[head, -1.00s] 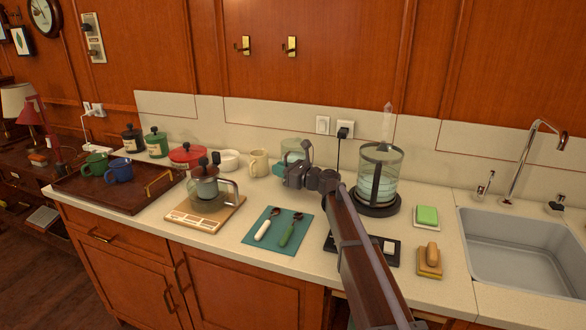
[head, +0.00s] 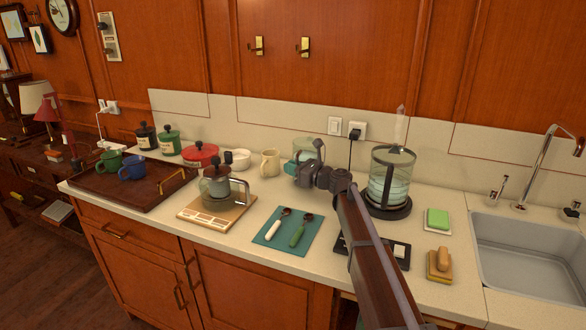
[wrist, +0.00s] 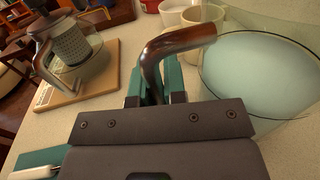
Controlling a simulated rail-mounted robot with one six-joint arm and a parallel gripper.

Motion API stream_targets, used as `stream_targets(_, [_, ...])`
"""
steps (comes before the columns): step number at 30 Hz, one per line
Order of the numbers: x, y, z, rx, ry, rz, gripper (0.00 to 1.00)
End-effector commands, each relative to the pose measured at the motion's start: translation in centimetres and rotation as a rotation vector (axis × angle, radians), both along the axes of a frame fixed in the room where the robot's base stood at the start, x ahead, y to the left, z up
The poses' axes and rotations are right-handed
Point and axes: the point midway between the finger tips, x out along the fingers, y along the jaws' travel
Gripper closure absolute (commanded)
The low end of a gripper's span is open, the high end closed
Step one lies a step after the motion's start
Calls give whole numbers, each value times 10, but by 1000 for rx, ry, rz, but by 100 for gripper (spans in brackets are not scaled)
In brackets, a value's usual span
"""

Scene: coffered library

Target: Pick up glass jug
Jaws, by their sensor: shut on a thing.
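The glass jug (head: 304,146) stands toward the back of the counter, partly hidden behind my gripper (head: 293,170) in the head view. In the wrist view the jug (wrist: 258,75) is at the right, clear glass with pale blue-green inside and a brown curved handle (wrist: 180,39). My gripper (wrist: 155,95) is shut on this handle, with its teal fingers on either side of the handle's lower end. The jug looks upright. I cannot tell whether its base touches the counter.
A cream mug (head: 270,163) stands just left of the jug, and a glass canister on a dark base (head: 391,182) stands right. A glass press (head: 215,189) on a wooden board and a teal mat (head: 266,236) with spoons lie in front. The sink (head: 525,255) is far right.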

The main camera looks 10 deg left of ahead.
Motion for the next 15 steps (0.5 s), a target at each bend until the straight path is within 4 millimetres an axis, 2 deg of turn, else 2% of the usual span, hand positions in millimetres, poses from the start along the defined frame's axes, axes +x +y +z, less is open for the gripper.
stream_targets(15, [0,0,62,0,0,0,100])
